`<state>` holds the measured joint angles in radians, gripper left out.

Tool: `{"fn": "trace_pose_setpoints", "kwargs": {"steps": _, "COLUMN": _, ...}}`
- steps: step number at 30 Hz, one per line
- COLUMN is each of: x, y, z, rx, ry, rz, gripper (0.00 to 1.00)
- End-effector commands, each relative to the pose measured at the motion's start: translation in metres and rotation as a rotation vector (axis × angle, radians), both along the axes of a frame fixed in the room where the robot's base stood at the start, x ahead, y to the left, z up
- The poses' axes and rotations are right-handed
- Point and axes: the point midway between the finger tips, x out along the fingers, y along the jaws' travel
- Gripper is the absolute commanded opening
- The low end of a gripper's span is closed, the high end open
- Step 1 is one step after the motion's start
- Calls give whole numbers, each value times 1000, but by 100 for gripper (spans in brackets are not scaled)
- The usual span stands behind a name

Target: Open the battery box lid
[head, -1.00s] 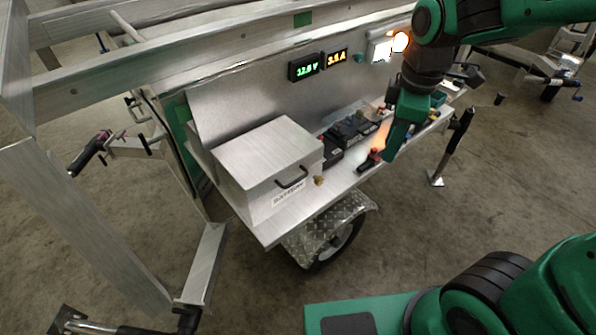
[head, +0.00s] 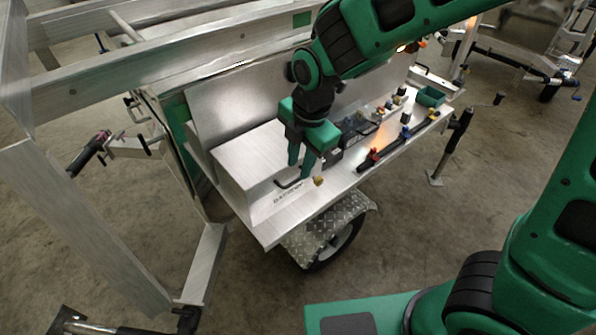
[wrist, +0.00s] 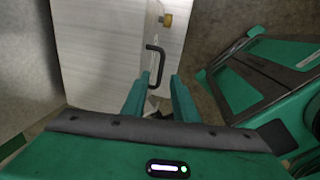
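The battery box (head: 235,165) is a brushed aluminium box at the left end of the trailer's shelf, with its lid down. A black handle (head: 286,184) is on its front face, above a label that reads as battery. My gripper (head: 299,174) is at the front right of the box, fingers pointing down near the handle.
Black battery parts (head: 357,127) and a black and red tool (head: 372,157) lie on the shelf (head: 340,183) to the right. A green tray (head: 431,96) stands at its far end. The upright panel (head: 225,105) rises behind the box. The floor in front is clear, beside the wheel.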

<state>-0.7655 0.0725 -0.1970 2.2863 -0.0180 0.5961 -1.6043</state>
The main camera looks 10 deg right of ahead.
Motion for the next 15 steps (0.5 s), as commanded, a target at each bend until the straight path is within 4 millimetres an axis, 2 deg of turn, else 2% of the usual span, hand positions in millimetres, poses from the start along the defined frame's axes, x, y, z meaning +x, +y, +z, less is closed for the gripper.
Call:
{"fn": "trace_pose_setpoints", "kwargs": {"steps": 1, "x": 1, "y": 1, "z": -9, "rx": -2, "ry": 3, "rz": 0, "gripper": 26}}
{"fn": "trace_pose_setpoints", "kwargs": {"steps": 6, "x": 4, "y": 3, "z": -31, "rx": -1, "ry": 2, "rz": -1, "gripper": 26}}
{"fn": "trace_pose_setpoints", "kwargs": {"steps": 15, "x": 7, "y": 4, "z": -44, "rx": 1, "ry": -1, "rz": -2, "gripper": 26}}
